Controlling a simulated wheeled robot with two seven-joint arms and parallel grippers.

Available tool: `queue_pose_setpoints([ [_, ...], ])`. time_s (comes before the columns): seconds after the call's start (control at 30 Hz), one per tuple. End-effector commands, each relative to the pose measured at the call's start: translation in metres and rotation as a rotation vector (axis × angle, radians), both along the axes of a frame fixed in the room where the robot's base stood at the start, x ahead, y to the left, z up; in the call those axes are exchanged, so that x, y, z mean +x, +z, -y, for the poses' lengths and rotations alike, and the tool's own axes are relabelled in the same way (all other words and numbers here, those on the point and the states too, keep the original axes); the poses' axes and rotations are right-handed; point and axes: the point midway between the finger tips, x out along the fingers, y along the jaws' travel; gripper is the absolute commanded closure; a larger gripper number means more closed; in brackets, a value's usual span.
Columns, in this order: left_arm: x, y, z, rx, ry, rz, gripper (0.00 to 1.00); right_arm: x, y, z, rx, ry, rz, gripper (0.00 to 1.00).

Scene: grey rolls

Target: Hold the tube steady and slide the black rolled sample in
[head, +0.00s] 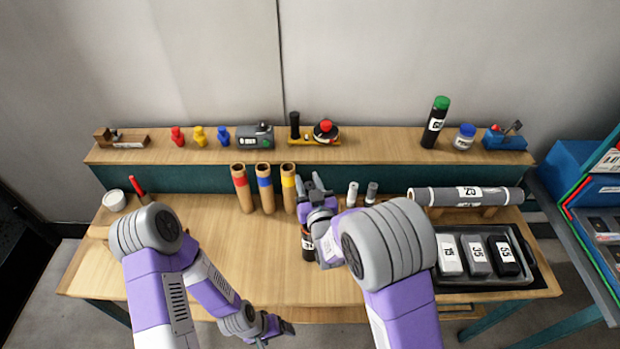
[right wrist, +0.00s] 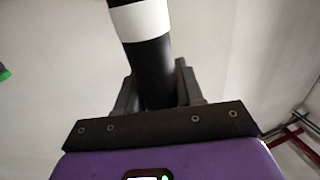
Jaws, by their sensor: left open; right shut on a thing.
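Three upright brown cardboard tubes stand at the back middle of the table in the head view: one with a red band (head: 241,190), one with a blue band (head: 265,190), one with a yellow band (head: 289,188). The black rolled sample (head: 308,246) has a white label and is right of and nearer than the tubes. My right gripper (head: 311,226) is shut on it; the roll also shows between the fingers in the right wrist view (right wrist: 152,65), with a white band. The roll is apart from the tubes. My left gripper (head: 275,328) is open and empty near the table's front edge.
Small white (head: 352,193) and grey (head: 371,193) rolls stand right of the gripper. A long grey roll (head: 440,196) lies behind a dark tray (head: 480,283) of labelled packets. A white cup (head: 114,201) is at left. The table's left middle is clear.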

Motion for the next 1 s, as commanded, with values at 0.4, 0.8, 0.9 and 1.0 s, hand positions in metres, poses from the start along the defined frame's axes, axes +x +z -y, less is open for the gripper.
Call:
queue_pose_setpoints([
  [0.4, 0.0, 0.0, 0.0, 0.0, 0.0, 0.0, 0.19, 0.0, 0.017, 0.0, 0.004, -0.001, 0.003, 1.0],
  [0.8, 0.0, 0.0, 0.0, 0.0, 0.0, 0.0, 0.19, 0.0, 0.035, 0.0, 0.0, 0.0, 0.001, 1.0],
  [0.9, 0.0, 0.0, 0.0, 0.0, 0.0, 0.0, 0.19, 0.0, 0.035, 0.0, 0.0, 0.0, 0.001, 1.0],
  [1.0, 0.0, 0.0, 0.0, 0.0, 0.001, 0.0, 0.13, 0.0, 0.035, 0.0, 0.0, 0.0, 0.001, 1.0],
])
